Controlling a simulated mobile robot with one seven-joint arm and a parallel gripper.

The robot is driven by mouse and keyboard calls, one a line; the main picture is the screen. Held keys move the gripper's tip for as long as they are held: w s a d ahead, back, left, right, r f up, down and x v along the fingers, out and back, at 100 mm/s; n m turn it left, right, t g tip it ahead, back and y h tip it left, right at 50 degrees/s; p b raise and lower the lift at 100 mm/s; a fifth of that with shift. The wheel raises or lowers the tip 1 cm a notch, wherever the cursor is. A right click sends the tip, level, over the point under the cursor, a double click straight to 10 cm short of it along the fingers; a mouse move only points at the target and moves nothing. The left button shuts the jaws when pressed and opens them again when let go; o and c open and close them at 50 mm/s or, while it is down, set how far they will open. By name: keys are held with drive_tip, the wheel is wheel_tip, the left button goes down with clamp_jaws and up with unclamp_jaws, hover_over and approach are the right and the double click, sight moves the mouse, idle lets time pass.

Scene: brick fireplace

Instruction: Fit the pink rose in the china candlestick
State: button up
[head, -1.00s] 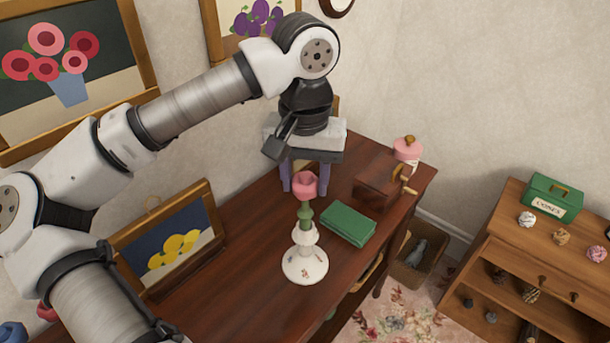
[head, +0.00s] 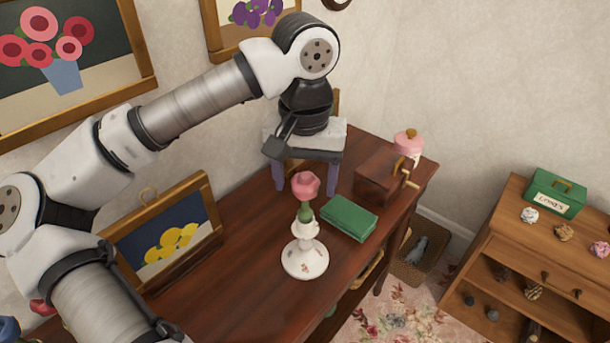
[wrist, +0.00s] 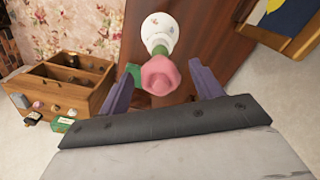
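The pink rose (head: 306,186) stands upright on its green stem in the top of the white china candlestick (head: 305,259). The stem's lower end is hidden in the cup. The candlestick stands on the dark wooden table and has small floral marks. My gripper (wrist: 159,66) is open, with its purple fingers well apart on either side of the rose. Bare gaps show between the rose (wrist: 160,76) and both fingers in the wrist view, where the candlestick (wrist: 160,30) is beyond it. In the head view the fingers are behind the rose.
A green book (head: 349,217) lies just right of the candlestick. A wooden box with a crank (head: 388,179) and a pink-topped jar (head: 409,144) stand behind it. A framed lemon picture (head: 172,238) stands at left. The table front is clear.

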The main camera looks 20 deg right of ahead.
wheel_tip(320, 180, up, 14)
idle(0.7)
